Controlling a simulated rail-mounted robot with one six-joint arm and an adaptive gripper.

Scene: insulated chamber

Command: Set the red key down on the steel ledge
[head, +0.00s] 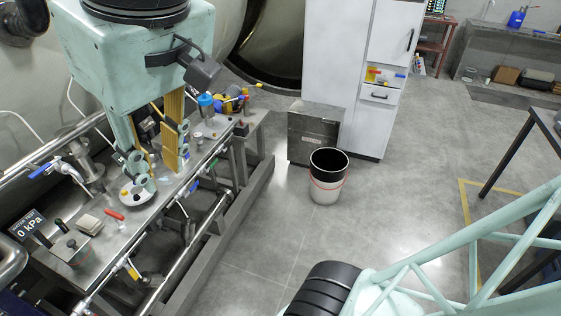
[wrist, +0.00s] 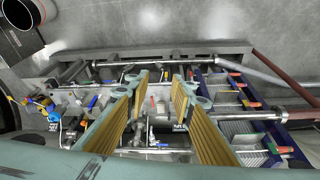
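A small red elongated piece (head: 114,214), which looks like the red key, lies on the steel ledge (head: 105,238) in the head view, left of a round pale dish. A small red spot (wrist: 153,101) shows between my fingers in the wrist view; I cannot tell whether it is the same piece. My gripper (head: 162,166) hangs over the ledge, behind and right of the red piece. In the wrist view my gripper (wrist: 161,80) has its two fingers well apart, with nothing held between them.
The round dish (head: 138,191) with coloured knobs stands close below my fingers. A bucket (head: 327,178) and white cabinet (head: 345,75) stand on the floor to the right.

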